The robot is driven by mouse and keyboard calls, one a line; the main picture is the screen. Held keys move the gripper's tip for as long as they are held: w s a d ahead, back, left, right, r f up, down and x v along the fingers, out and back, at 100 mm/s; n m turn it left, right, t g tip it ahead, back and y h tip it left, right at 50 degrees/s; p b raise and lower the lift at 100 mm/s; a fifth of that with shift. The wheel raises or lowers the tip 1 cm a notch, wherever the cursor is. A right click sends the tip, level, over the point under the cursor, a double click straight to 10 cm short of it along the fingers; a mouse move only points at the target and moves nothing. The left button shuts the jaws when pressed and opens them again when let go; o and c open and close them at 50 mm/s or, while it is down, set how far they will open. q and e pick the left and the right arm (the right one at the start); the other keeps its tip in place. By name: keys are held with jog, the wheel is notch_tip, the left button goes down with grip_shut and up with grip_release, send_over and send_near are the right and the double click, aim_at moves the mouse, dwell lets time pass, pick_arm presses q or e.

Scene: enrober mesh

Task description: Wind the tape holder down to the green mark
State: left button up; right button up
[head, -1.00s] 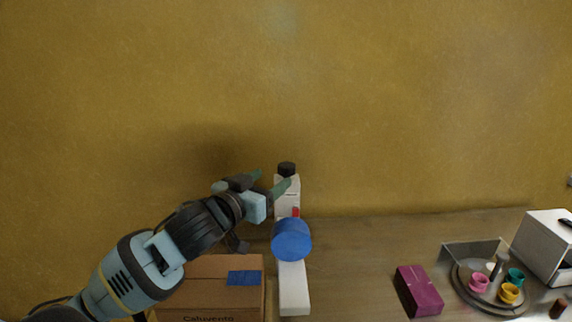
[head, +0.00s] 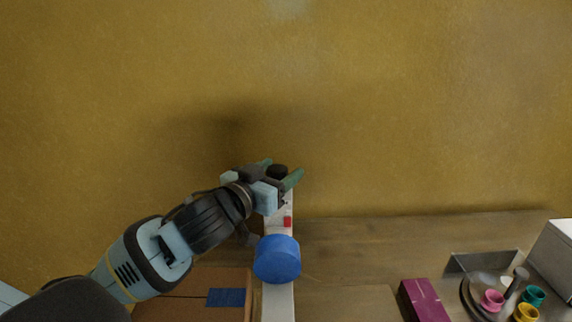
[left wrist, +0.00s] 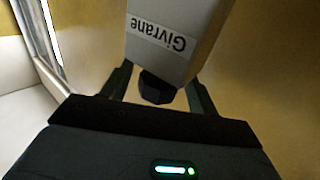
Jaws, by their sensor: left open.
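A white upright post (head: 279,302) stands on the table, with a black knob (head: 276,170) on top. A blue round roll (head: 277,259) sits on its front, and a small red mark (head: 287,222) shows just above the roll. No green mark can be seen. My left gripper (head: 283,168) is open at the post's top, its green fingers either side of the knob. In the left wrist view the dark knob (left wrist: 156,88) sits between the spread fingers, below the white post labelled "Givrane" (left wrist: 160,36), without clear contact. My right gripper is not in view.
A cardboard box (head: 180,308) with blue tape stands left of the post, under my left arm. A magenta box (head: 425,301), a round tray (head: 470,296) with coloured cups and a white box (head: 556,258) stand at right.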

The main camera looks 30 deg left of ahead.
pick_arm(q)
jog(key=shift+w, duration=0.1)
jog(key=shift+s+r, duration=0.1)
jog(key=shift+s, duration=0.2)
jog(key=shift+c, duration=0.4)
jog(key=c, duration=0.9)
jog(key=shift+m+h, duration=0.4)
jog(key=shift+h, duration=0.1)
